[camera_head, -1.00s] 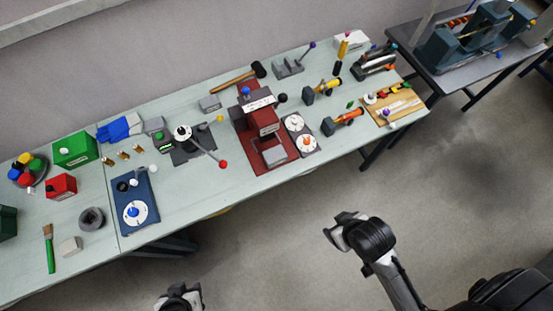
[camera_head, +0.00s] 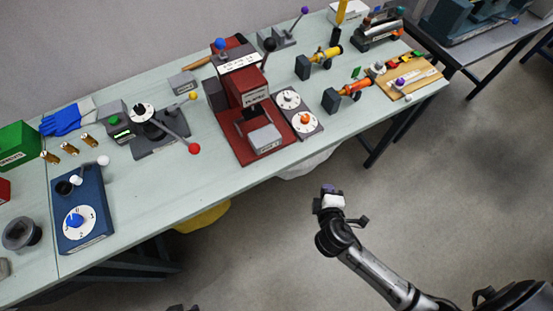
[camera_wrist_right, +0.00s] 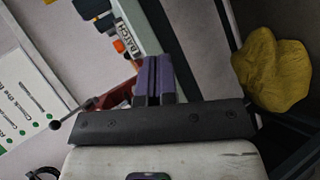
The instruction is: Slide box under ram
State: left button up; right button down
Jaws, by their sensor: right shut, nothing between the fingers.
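A grey box (camera_head: 264,138) with a small label sits on the red base plate (camera_head: 252,156) of a red press, near its front edge. The press head, with the ram (camera_head: 254,98), stands just behind and above the box. The ram's lower end is hard to make out. My right gripper (camera_head: 329,190) is in front of the table over the floor, apart from the box. Its purple fingers (camera_wrist_right: 153,80) are shut and empty in the wrist view. A sliver of my left gripper (camera_head: 182,307) shows at the bottom edge, too little to tell its state.
A plate with two white dials (camera_head: 297,113) stands right of the press. A blue dial block (camera_head: 83,210) lies further left. A yellow lump (camera_head: 203,219) shows below the table. The table front before the press is clear.

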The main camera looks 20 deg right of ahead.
jog(key=w+a+r+n+t+y, duration=0.25)
jog(key=n+t, duration=0.25)
jog(key=n, duration=0.5)
jog(key=n+t+y, duration=0.2)
jog(key=n+y, duration=0.3)
jog(key=n, duration=1.1)
send_near(270, 145)
jog(key=w, duration=0.3)
jog(key=w+p, duration=0.1)
jog(key=w, duration=0.3)
jog(key=shift+w+a+f, duration=0.1)
jog(key=shift+w+a, duration=0.1)
jog(key=shift+w, duration=0.05)
pick_arm(q)
jog(key=shift+w+r, duration=0.1)
jog(key=shift+r, duration=0.65)
jog(key=shift+a, duration=0.1)
